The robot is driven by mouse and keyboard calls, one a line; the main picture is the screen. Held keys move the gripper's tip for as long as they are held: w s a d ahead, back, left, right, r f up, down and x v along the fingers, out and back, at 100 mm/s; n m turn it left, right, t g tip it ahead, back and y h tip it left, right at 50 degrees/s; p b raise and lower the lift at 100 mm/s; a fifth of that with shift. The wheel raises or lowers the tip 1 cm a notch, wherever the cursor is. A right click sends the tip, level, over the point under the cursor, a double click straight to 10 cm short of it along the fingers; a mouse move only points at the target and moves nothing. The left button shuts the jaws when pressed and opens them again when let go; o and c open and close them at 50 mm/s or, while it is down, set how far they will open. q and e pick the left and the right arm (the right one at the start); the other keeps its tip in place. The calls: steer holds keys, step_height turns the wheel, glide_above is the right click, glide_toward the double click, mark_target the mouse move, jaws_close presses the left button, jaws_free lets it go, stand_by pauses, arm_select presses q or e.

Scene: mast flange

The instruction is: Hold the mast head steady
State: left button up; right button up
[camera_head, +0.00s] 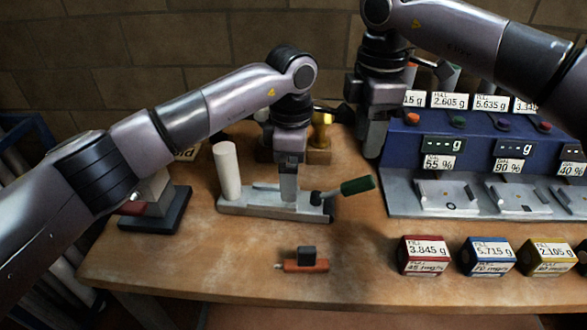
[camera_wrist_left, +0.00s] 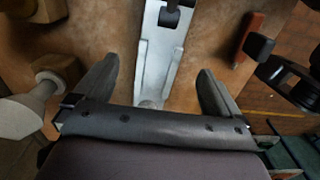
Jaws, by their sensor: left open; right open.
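No part is clearly marked as the mast head. A grey flat fixture (camera_head: 255,208) on the table carries a white upright cylinder (camera_head: 227,170) at its left end and a green-handled lever (camera_head: 357,185) at its right end. My left gripper (camera_head: 289,195) points down over the fixture's middle. In the left wrist view its open fingers (camera_wrist_left: 157,75) stand apart on either side of the grey metal fixture (camera_wrist_left: 157,40). Contact cannot be told. My right gripper (camera_head: 372,140) hangs near the blue console's left edge, with nothing seen in it.
The blue console (camera_head: 400,155) with labelled scales stands at right. Red (camera_head: 423,256), blue (camera_head: 488,257) and yellow (camera_head: 546,257) labelled boxes stand before it. An orange block with a black top (camera_head: 306,262) lies in front. A brass piece (camera_head: 321,128) stands behind the fixture.

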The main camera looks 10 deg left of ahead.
arm_select(q)
steer(key=shift+d+f, duration=0.15)
steer(key=shift+f, duration=0.25)
step_height(320, 180, down, 7)
steer(key=shift+r, duration=0.15)
